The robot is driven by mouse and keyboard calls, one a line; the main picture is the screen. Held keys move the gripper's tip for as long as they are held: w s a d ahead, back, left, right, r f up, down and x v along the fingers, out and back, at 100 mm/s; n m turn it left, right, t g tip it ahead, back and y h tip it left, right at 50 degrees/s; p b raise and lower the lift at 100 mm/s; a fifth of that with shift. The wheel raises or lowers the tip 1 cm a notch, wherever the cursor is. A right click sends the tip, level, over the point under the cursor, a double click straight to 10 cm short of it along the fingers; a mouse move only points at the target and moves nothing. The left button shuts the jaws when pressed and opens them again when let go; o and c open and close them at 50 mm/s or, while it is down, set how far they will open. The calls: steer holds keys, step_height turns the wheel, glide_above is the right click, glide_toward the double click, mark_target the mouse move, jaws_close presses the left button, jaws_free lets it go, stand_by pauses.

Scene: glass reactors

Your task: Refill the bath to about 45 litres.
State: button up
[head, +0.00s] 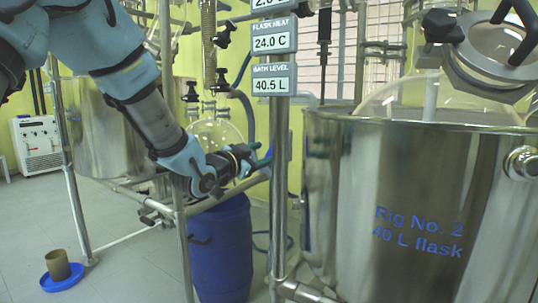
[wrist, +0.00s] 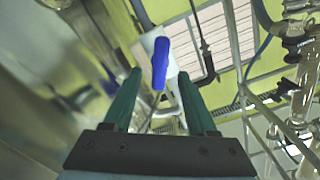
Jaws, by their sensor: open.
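The bath level display (head: 272,85) on the post reads 40.5 L. The steel bath (head: 400,190) stands at the right in the head view, lettered "Rig No. 2, 40 L flask". A blue lever handle (wrist: 160,62) shows in the wrist view, ahead of and between the two green fingers of my gripper (wrist: 157,78). The fingers are apart, with clear gaps to the handle on both sides. In the head view my gripper (head: 256,157) is left of the post, and only a bit of blue shows near its tips. Whether the fingers reach around the handle is unclear.
A blue drum (head: 220,245) stands on the floor below my gripper. A metal post (head: 280,190) and frame rails stand close to my arm. A second steel vessel (head: 105,140) is at the left. A beaker on a blue dish (head: 64,284) sits on the floor.

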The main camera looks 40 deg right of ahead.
steer(key=v, duration=0.6)
steer(key=shift+a+b, duration=0.25)
steer(key=shift+b, duration=0.2)
stand_by(7.0)
